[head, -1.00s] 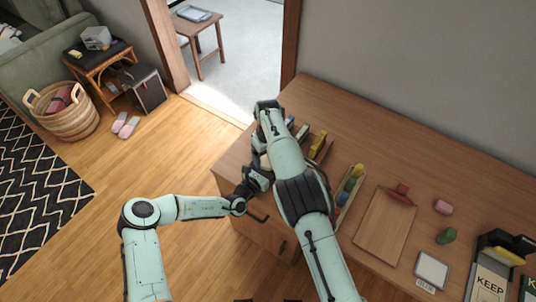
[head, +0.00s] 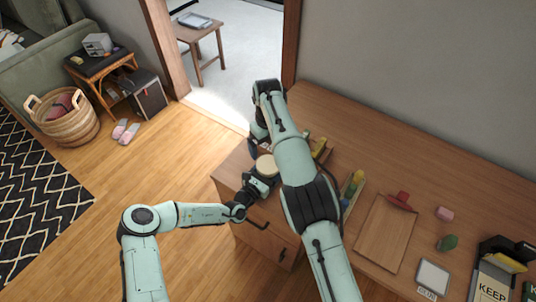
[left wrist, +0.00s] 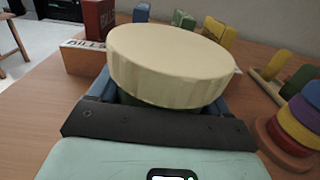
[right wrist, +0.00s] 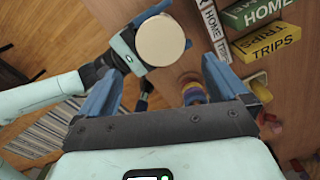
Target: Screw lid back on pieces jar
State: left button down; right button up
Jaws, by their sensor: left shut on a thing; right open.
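The jar's round cream lid (head: 266,166) shows at the desk's near left corner, and large in the left wrist view (left wrist: 170,65). A strip of dark green jar body (left wrist: 130,98) shows right beneath it; the lid sits on top, but how tightly I cannot tell. My left gripper (head: 260,180) is shut on the jar, its blue fingers on either side below the lid. My right gripper (head: 256,140) is open and empty, just beyond the lid and partly hidden by its own arm. The right wrist view shows the lid (right wrist: 160,40) from above, apart from the right fingers (right wrist: 158,68).
Labelled boxes, including a yellow TRIPS box (right wrist: 268,42), stand close to the right gripper. A rack of coloured pieces (head: 354,188) and a wooden board (head: 385,233) lie right of my right arm.

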jog(key=shift+r, duration=1.45)
pick_arm(q)
grip_release()
jog(key=b+v, duration=0.1)
jog(key=v, duration=1.2)
jog(key=shift+s, duration=0.2)
pick_arm(e)
jog(key=shift+s+f, duration=0.2)
jog(key=shift+f, duration=0.4)
jog(key=shift+s+f, duration=0.15)
jog(key=shift+f, duration=0.45)
pick_arm(q)
jog(key=shift+a, duration=0.1)
pick_arm(e)
jog(key=shift+s, duration=0.1)
